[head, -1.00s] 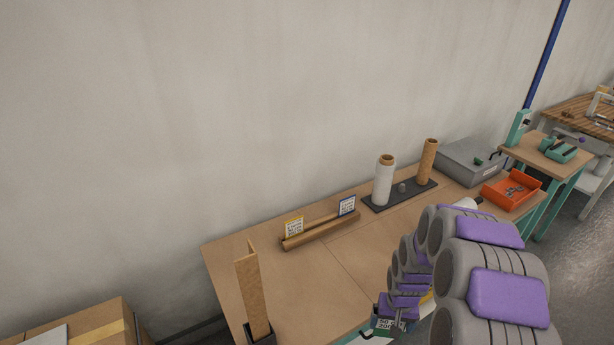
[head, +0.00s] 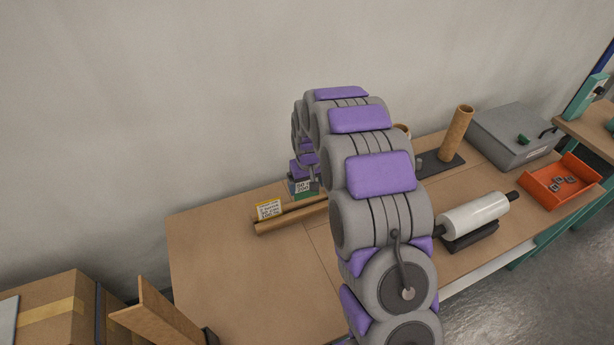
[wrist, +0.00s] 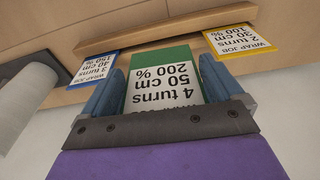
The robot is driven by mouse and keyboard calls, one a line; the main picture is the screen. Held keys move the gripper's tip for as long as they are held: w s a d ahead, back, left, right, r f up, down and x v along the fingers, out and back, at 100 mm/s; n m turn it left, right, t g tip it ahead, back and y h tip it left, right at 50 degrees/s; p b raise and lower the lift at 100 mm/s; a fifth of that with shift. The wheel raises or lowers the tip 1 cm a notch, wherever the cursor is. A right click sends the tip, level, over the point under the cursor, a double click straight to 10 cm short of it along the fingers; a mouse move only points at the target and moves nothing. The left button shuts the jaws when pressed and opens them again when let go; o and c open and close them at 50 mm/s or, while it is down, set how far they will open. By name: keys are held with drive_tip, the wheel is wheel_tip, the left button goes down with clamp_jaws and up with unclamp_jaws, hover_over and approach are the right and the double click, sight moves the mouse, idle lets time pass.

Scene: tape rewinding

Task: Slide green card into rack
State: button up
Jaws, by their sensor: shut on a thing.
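The green card (wrist: 165,92), with a white label reading "4 turns, 50 cm, 200 %", is between the two blue fingers of my gripper (wrist: 167,77), which is shut on it. In the head view the card (head: 305,188) shows below my gripper, over the far side of the wooden rack (head: 278,224). In the wrist view the rack (wrist: 190,20) runs behind the card. A yellow-edged card (wrist: 243,42) and a blue-edged card (wrist: 92,66) stand on either side of the green card. I cannot tell whether the green card touches the rack's slot.
In the head view, my arm covers the rack's right part. The table's left part (head: 225,260) is clear.

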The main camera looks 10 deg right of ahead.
drive_tip(key=shift+n, duration=0.3)
drive_tip(key=shift+w+d+f+b, duration=0.1)
drive_tip(key=shift+w+f+b, duration=0.3)
drive_tip(key=shift+f, duration=0.4)
drive_tip(key=shift+w+d+f+b, duration=0.1)
drive_tip(key=shift+w+f+b, duration=0.25)
drive_tip(key=shift+f, duration=0.4)
drive_tip(key=shift+w+d+f+b, duration=0.1)
drive_tip(key=shift+w+f+b, duration=0.3)
drive_tip(key=shift+f, duration=0.4)
idle(0.4)
